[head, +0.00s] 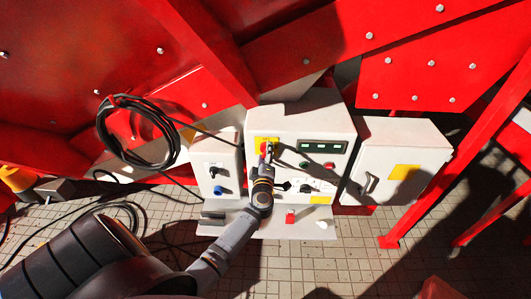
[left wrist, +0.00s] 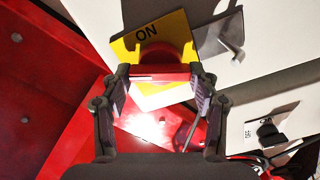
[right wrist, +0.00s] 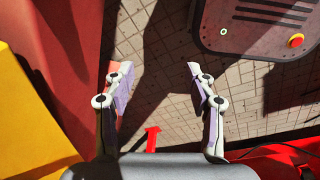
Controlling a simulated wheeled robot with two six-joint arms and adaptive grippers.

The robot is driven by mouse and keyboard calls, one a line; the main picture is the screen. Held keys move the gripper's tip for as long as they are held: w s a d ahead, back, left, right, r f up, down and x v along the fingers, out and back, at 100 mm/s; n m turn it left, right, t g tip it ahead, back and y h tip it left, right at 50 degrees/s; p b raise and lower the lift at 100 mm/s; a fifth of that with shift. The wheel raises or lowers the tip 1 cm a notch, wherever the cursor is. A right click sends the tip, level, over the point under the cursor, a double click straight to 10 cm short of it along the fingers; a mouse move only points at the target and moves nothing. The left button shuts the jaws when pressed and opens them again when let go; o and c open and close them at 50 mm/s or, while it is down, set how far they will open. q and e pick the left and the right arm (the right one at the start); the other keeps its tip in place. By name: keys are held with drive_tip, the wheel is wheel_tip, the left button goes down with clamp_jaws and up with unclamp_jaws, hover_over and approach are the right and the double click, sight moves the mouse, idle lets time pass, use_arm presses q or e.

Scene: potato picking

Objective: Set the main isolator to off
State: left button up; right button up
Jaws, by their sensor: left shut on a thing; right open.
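The main isolator is a red rotary handle (left wrist: 163,72) on a yellow plate (left wrist: 182,27), at the upper left of the middle white cabinet. The word ON shows on the plate in the left wrist view. In the head view the yellow plate (head: 262,141) shows just beyond my left gripper (head: 266,155). My left gripper (left wrist: 161,84) is shut on the red handle, one finger at each side. The handle's exact setting is hard to tell behind the fingers. My right gripper (right wrist: 158,76) is open and empty above the tiled floor, away from the cabinets.
The middle cabinet (head: 335,125) also carries a display (head: 322,146) and several buttons. White cabinets stand at its left (head: 215,155) and right (head: 405,150). A black cable coil (head: 135,130) hangs at the left. A grey box with a red button (right wrist: 296,40) is in the right wrist view.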

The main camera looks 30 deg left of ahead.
use_arm(q)
drive_tip(key=shift+f+n, duration=0.1)
drive_tip(key=shift+n, duration=2.1)
drive_tip(key=o, duration=1.1)
drive_tip(key=shift+o, duration=0.2)
